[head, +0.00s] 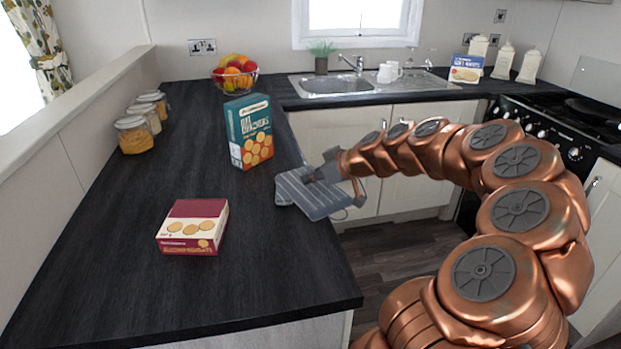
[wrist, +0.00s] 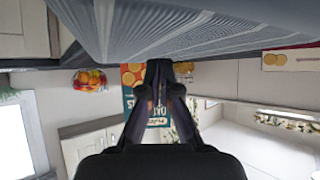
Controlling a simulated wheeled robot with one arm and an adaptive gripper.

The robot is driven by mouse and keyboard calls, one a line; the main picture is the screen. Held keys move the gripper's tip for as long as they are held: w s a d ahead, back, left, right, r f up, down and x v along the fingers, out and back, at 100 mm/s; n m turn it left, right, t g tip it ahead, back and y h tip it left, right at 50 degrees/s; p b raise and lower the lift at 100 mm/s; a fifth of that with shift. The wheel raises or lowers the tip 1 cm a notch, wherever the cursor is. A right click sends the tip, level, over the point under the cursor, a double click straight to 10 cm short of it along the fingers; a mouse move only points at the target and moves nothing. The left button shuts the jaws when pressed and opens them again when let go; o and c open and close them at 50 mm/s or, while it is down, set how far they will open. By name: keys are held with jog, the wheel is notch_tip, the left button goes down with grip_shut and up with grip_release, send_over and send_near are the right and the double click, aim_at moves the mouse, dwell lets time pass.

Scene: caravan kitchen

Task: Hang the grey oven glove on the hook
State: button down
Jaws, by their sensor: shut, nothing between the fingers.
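The grey striped oven glove (head: 318,198) lies at the right edge of the dark counter, with part of it reaching past the edge. In the wrist view the glove (wrist: 190,32) fills the top, very close to the camera. My gripper (head: 308,178) is over the glove in the head view; its fingers (wrist: 160,76) are together with nothing between them. Whether they touch the glove is not clear. I cannot make out a hook for certain; a small metal fitting (head: 593,184) shows on the white cabinet at the right.
A teal cracker box (head: 249,131) stands behind the glove, and a red biscuit box (head: 192,227) lies to its left. Jars (head: 133,135), a fruit bowl (head: 235,77), the sink (head: 334,83) and the stove (head: 560,115) are farther back. The front counter (head: 250,290) is clear.

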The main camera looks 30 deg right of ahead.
aim_at(335, 194)
jog(key=shift+r+b, duration=0.1)
jog(key=shift+b, duration=0.2)
jog(key=shift+b, duration=0.3)
jog(key=s+d, duration=0.1)
jog(key=s, duration=0.2)
jog(key=s+d+b, duration=0.1)
jog(key=s+d, duration=0.1)
jog(key=s, duration=0.2)
jog(key=s+d+b, duration=0.1)
jog(key=s, duration=0.3)
jog(key=shift+s+d+r, duration=0.1)
jog(key=shift+d+r, duration=0.1)
jog(key=shift+r, duration=0.1)
